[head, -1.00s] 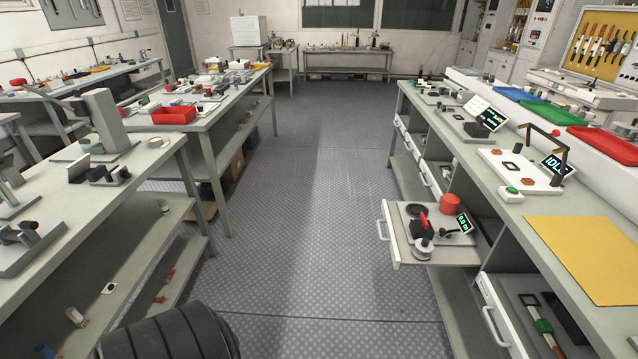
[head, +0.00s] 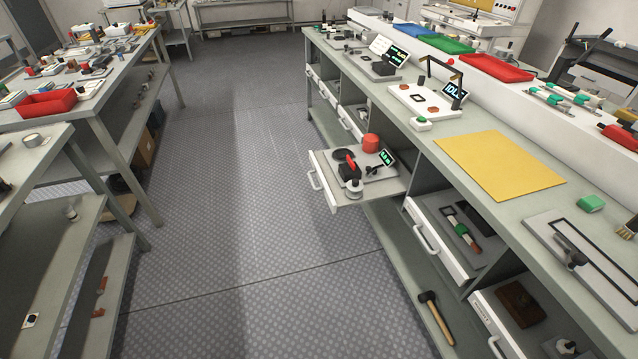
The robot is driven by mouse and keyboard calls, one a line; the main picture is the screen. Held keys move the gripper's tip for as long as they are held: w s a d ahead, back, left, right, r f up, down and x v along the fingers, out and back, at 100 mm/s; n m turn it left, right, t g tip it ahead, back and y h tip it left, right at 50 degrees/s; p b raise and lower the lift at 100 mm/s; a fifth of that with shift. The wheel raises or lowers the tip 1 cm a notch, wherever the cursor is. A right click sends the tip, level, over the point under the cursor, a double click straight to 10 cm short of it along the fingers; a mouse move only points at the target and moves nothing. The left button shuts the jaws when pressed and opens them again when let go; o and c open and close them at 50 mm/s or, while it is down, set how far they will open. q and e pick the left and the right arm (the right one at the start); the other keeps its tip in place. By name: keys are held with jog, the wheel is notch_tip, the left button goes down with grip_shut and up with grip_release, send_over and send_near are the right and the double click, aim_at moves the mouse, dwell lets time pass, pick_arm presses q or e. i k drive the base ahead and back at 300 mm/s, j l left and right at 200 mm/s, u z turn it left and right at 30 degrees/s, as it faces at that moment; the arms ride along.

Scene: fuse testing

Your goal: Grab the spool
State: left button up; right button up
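I cannot tell for sure which thing is the spool. A small silver, spool-shaped piece (head: 354,188) stands at the front corner of an open drawer (head: 325,183) in the right-hand bench. A red cylinder (head: 371,142) stands at the back of the same drawer. A pale round roll (head: 32,140) lies on the left bench. Neither of my grippers is in view.
The right bench (head: 440,143) carries a yellow mat (head: 498,165), a small screen device and coloured trays. Open drawers jut into the aisle. A hammer (head: 436,316) lies on the lower shelf. The grey floor (head: 230,200) between the benches is clear.

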aim_at(355, 186)
jog(key=i+j+z, duration=0.1)
jog(key=i+z, duration=0.3)
jog(key=i, duration=0.15)
jog(key=i+j+z, duration=0.35)
jog(key=i, duration=0.15)
